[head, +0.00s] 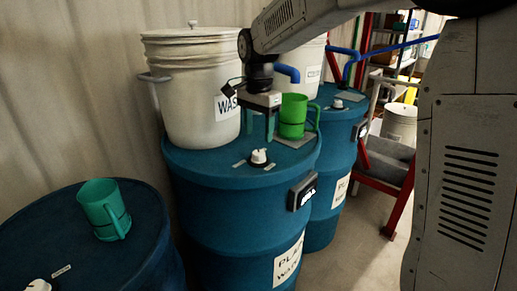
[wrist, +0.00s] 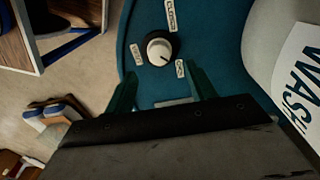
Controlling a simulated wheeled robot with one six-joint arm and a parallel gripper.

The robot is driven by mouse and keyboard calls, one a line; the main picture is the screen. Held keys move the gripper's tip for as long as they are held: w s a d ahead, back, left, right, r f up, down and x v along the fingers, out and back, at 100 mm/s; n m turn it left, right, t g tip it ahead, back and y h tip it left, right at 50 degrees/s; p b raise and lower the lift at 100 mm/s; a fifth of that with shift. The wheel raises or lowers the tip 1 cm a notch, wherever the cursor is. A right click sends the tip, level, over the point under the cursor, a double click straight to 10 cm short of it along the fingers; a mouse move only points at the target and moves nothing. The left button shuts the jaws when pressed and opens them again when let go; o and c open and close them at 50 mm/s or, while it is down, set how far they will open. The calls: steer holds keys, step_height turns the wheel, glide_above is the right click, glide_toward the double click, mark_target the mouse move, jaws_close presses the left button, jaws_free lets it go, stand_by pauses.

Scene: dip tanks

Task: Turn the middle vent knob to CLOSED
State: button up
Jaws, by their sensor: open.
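The middle vent knob (head: 259,156) is white and sits on top of the middle blue drum (head: 235,205). In the wrist view the knob (wrist: 158,50) is a white cap on a dark base, with small labels around it. One label (wrist: 171,15) reads CLOSED; I cannot tell for sure where the pointer aims. My gripper (head: 259,136) is open and empty, fingers pointing down, above the drum top just behind the knob. In the wrist view the green fingers (wrist: 160,82) stand apart, with the knob beyond their tips, not touched.
A white WASH bucket (head: 190,90) stands on the drum left of my gripper. A green mug (head: 292,115) stands close on the right. The left drum (head: 130,250) holds another mug (head: 102,208) and knob (head: 38,286). The right drum (head: 340,125) has its own knob (head: 338,103).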

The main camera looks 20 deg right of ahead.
mark_target(258, 152)
step_height(258, 152, down, 6)
steer(key=shift+f, duration=0.2)
steer(key=shift+c, duration=0.2)
steer(key=c, duration=0.9)
